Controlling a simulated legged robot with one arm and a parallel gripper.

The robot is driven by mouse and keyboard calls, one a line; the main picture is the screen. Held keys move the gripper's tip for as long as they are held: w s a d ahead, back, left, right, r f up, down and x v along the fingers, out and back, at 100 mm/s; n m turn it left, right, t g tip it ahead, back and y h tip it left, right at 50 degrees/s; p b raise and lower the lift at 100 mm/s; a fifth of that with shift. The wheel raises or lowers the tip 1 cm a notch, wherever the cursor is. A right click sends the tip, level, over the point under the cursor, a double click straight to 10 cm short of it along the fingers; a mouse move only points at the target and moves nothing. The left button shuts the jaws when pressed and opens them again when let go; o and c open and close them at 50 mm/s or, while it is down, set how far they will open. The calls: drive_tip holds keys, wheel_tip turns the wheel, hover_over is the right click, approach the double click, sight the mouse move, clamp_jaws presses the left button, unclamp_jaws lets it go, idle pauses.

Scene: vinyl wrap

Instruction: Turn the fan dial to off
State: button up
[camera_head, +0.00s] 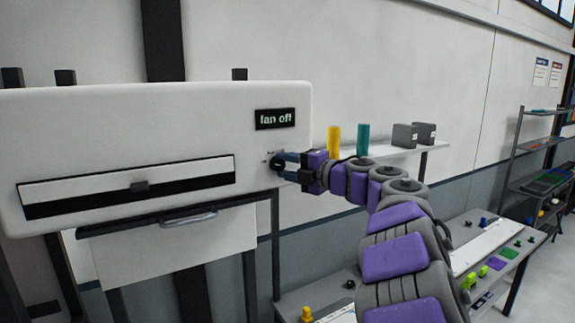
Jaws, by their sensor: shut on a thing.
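The fan dial (275,163) is a small dark knob on the right part of the white machine's front face (100,120). Above it, a black display (275,118) reads "fan off" in green letters. My gripper (284,163) reaches in from the right and is shut on the dial. Its fingers cover much of the dial, so the pointer's exact angle is hidden.
A wide slot (130,186) runs across the machine's front, with a handle (188,218) below. Right of the machine, a shelf (425,148) holds yellow and teal cylinders and two grey boxes. A bench (455,225) with small parts stands lower right.

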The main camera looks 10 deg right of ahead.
drive_tip(key=shift+f+n, duration=0.2)
drive_tip(key=shift+n, duration=0.4)
drive_tip(key=shift+g, duration=0.3)
drive_tip(key=shift+f, duration=0.1)
drive_tip(key=o, duration=1)
drive_tip(key=shift+o, duration=0.2)
drive_tip(key=shift+r, duration=0.2)
drive_tip(key=b+v, duration=0.2)
drive_tip(key=v, duration=1.5)
drive_tip(key=shift+s, duration=0.15)
